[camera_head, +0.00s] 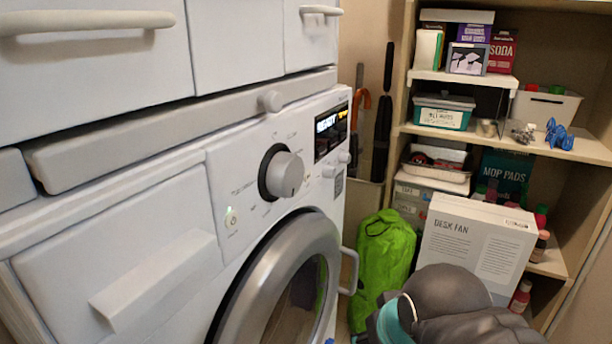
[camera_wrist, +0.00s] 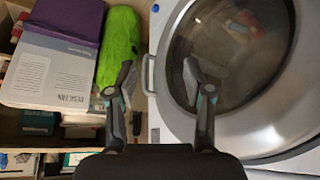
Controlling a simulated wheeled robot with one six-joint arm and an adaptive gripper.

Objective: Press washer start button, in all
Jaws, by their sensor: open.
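The white washer (camera_head: 215,165) fills the left and middle of the head view. Its panel has a grey knob (camera_head: 284,174), a lit display (camera_head: 331,130), small round buttons (camera_head: 329,171) and a power-marked button (camera_head: 231,218) with a greenish glow. I cannot read which one is start. The round door (camera_head: 300,250) looks shut; it also shows large in the wrist view (camera_wrist: 290,110). My gripper (camera_wrist: 160,72) is open and empty, in front of the door's edge beside the green bag. Its fingers are out of the head view; only my dark arm shows at the bottom right.
A bright green bag (camera_head: 383,262) and a desk fan box (camera_head: 472,245) stand right of the washer. Shelves (camera_head: 500,138) with boxes and bottles are behind. A white drawer handle (camera_head: 150,275) and a door handle (camera_head: 349,270) stick out from the washer.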

